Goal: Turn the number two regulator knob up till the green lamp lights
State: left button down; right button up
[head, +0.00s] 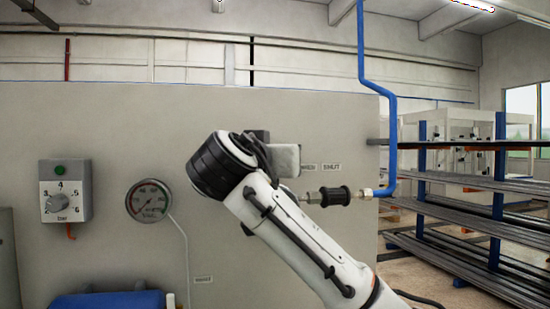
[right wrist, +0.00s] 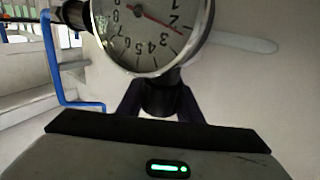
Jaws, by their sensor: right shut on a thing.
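In the right wrist view, the two dark fingers of my right gripper (right wrist: 160,108) are shut around a dark round regulator knob (right wrist: 162,92). The knob sits below a round white gauge (right wrist: 137,50), whose red needle points between 2 and 3. In the head view my right arm hides the knob and this gauge. At the left of the head view, a grey wall box (head: 82,190) carries a round green lamp (head: 60,170) above a numbered dial. The lamp is dark green; I cannot tell that it is lit. No number on the held knob is readable.
A second round gauge (head: 148,201) is on the grey panel (head: 200,115) beside the box. A blue pipe (head: 388,120) drops to a fitting right of my arm. Racks of bars (head: 470,232) stand at the right. A blue object (head: 107,301) is at the lower left.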

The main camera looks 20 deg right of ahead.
dwell(0.3)
jog(key=o, duration=0.8)
jog(key=shift+c, duration=0.2)
pick_arm(q)
jog(key=b, duration=0.1)
jog(key=f+b, duration=0.1)
jog(key=shift+w+d+f+b, duration=0.25)
jog(key=shift+d+b, duration=0.1)
jog(key=shift+b, duration=0.05)
pick_arm(e)
jog(key=v, duration=1)
pick_arm(q)
jog(key=shift+s+f, duration=0.1)
pick_arm(e)
jog(key=shift+s, duration=0.15)
